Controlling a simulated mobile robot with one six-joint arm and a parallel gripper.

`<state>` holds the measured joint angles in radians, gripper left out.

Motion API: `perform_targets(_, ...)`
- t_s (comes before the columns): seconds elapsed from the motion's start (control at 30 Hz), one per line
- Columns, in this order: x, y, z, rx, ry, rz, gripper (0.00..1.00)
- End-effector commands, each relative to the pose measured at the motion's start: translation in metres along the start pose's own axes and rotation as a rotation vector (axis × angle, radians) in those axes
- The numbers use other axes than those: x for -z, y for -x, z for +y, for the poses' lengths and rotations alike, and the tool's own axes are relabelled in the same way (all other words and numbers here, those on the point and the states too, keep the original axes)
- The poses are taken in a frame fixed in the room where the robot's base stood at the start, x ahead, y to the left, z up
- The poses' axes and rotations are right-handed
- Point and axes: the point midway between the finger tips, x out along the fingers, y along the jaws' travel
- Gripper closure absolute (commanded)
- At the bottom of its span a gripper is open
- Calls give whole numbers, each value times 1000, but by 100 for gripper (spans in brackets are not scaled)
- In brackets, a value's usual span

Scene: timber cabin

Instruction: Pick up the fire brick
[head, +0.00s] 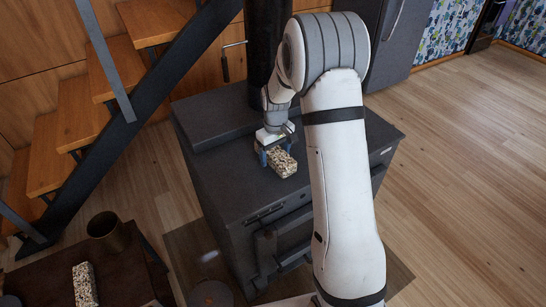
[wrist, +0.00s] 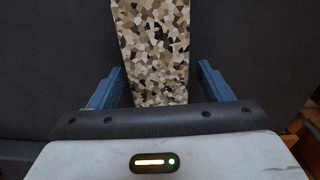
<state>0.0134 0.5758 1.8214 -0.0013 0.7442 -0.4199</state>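A speckled tan, white and black brick (head: 283,163) lies on top of the dark stove (head: 225,185), under my gripper (head: 276,150). In the wrist view the brick (wrist: 155,45) runs from the top edge down between the two blue fingers of my gripper (wrist: 160,78). The fingers are spread, one at each side of the brick. A narrow gap shows at the right finger; the left finger looks very close, and contact cannot be told. A second, similar speckled brick (head: 84,284) lies on the low dark table at the lower left.
A black stovepipe (head: 266,50) rises behind my gripper. A brown metal pot (head: 107,232) stands on the low table (head: 45,280). Wooden stairs (head: 80,115) with a dark rail are at the left. Open wooden floor (head: 460,170) lies to the right.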

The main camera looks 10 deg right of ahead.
Motion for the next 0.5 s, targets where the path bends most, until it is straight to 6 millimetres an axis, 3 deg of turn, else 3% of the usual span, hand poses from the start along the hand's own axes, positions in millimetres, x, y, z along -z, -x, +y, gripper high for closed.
perform_targets(0.5,0,0,1,0,-2,0,70)
